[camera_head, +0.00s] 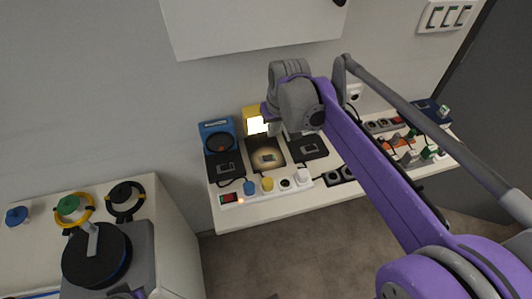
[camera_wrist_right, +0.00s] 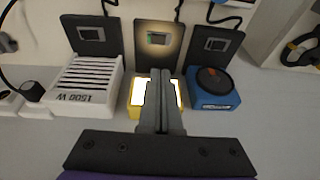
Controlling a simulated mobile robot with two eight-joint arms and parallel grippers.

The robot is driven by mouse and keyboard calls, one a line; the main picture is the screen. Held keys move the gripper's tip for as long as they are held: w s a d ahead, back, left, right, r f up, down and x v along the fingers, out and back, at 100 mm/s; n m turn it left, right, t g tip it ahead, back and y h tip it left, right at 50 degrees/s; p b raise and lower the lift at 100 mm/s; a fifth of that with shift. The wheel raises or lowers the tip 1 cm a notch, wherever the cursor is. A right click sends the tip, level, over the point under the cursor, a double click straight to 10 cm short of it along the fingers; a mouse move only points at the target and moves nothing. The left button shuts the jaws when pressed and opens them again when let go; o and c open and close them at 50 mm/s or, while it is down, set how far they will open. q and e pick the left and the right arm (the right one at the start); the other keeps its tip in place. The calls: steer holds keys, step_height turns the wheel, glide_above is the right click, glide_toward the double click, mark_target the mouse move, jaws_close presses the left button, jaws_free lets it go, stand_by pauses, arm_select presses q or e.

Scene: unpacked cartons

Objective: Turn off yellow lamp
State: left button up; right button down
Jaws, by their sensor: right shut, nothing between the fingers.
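The yellow lamp (camera_head: 249,113) stands at the back of the white shelf, its front panel glowing bright. In the right wrist view the yellow lamp (camera_wrist_right: 133,112) is partly hidden behind my gripper. My right gripper (camera_head: 291,134) is shut and empty, just beside and above the lamp. In the right wrist view its fingers (camera_wrist_right: 160,76) point past the lamp toward a black plate with a lit switch (camera_wrist_right: 154,39). The same switch plate (camera_head: 268,158) lies in front of the lamp in the head view. A yellow plug (camera_head: 267,184) sits in the power strip. My left gripper does not show.
A blue device (camera_head: 217,124) and a white "1500 W" heater (camera_wrist_right: 88,94) flank the lamp. The power strip (camera_head: 284,191) has a red switch, a blue plug (camera_head: 249,187) and a white plug (camera_head: 302,175). A white cabinet (camera_head: 175,245) stands left; grey floor lies between.

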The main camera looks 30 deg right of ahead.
mark_target(265, 157)
steer(key=shift+w, duration=0.1)
steer(key=x, duration=0.8)
steer(key=s+b+x, duration=0.1)
steer(key=x, duration=0.4)
steer(key=shift+a+f, duration=0.15)
steer(key=shift+a, duration=0.05)
steer(key=shift+f, duration=0.4)
